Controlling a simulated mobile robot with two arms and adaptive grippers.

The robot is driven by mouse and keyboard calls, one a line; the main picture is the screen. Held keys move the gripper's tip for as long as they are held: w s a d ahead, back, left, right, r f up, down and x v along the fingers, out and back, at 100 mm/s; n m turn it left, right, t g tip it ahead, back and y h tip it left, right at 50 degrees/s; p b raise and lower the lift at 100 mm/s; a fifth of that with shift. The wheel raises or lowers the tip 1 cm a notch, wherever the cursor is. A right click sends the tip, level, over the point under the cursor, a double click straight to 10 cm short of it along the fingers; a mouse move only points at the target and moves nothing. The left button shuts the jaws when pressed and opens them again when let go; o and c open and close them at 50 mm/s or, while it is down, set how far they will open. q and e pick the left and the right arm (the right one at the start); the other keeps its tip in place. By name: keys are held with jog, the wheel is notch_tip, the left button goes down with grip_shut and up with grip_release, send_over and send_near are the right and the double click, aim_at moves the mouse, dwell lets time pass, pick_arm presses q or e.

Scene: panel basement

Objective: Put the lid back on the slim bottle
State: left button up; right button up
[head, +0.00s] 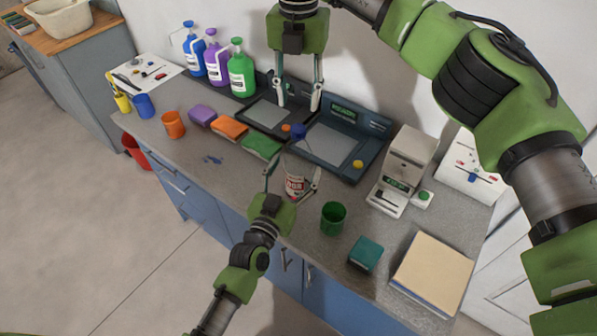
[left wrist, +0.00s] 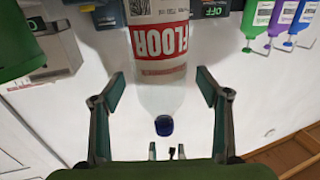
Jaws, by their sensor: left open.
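A slim clear bottle (head: 295,184) with a red and white label stands upright on the counter; it also shows upside down in the left wrist view (left wrist: 160,55). A blue lid (head: 298,131) sits at the top of its neck, also seen in the left wrist view (left wrist: 164,126); how tightly it is seated I cannot tell. My left gripper (head: 291,180) is open, its fingers on either side of the bottle, with gaps visible in the left wrist view (left wrist: 163,92). My right gripper (head: 298,99) is open and empty, pointing down above and behind the lid.
A green cup (head: 333,218), teal box (head: 365,254) and beige dispenser-like machine (head: 404,170) stand to the right. Dark trays (head: 348,130) lie behind the bottle. Sponges (head: 230,128), an orange cup (head: 173,125) and pump bottles (head: 241,70) are left. Bare counter lies left of the bottle.

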pick_arm(q)
jog(key=shift+x, duration=0.9)
jog(key=shift+w, duration=0.15)
